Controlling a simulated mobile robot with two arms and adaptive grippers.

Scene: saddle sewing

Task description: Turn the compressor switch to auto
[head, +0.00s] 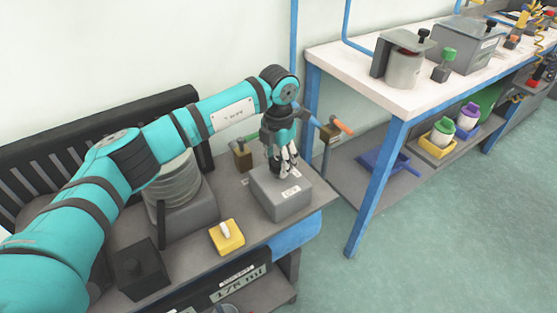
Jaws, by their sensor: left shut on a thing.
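A grey switch box (281,202) with small white labels stands on the grey bench top, near its right end. My left gripper (284,168) reaches down onto the top of this box, with its fingers closed around a small part there. The fingers hide most of that part, which looks like the switch knob, so its pointing direction cannot be told. The label on the front edge of the top is too small to read surely. My right gripper is not in view.
A yellow box (227,240) with a white knob and a dark box (140,270) stand left of the switch box. Small valves (243,158) stand behind it. A white-topped table (345,65) is to the right; green floor (440,240) is clear.

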